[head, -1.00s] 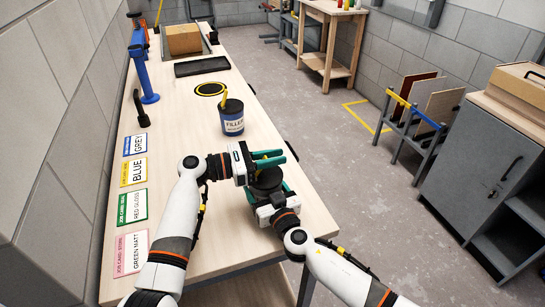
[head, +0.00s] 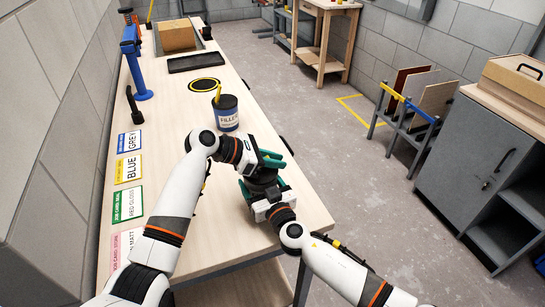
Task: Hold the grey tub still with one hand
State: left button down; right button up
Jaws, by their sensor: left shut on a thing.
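A dark grey tub (head: 262,179) is low between my two grippers near the bench's right edge, mostly hidden by them. My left gripper (head: 272,159) comes in from the left with its green fingers over the tub's upper part, and it is shut on the tub. My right gripper (head: 263,190) comes from the near side, with its green fingers at the tub's lower part. The gap between the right fingers is hidden, so I cannot tell whether they are shut.
A blue filler tin (head: 228,120) with a yellow handle sticking out stands just beyond my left gripper. Several job cards (head: 128,168) line the bench's left side. A yellow-black ring (head: 204,86), black tray (head: 196,63) and cardboard box (head: 177,36) lie farther back.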

pick_arm(q)
jog(key=shift+f+y, duration=0.1)
jog(key=shift+y, duration=0.2)
jog(key=c, duration=1.3)
grip_release()
jog(key=v, duration=1.2)
jog(key=shift+w, duration=0.1)
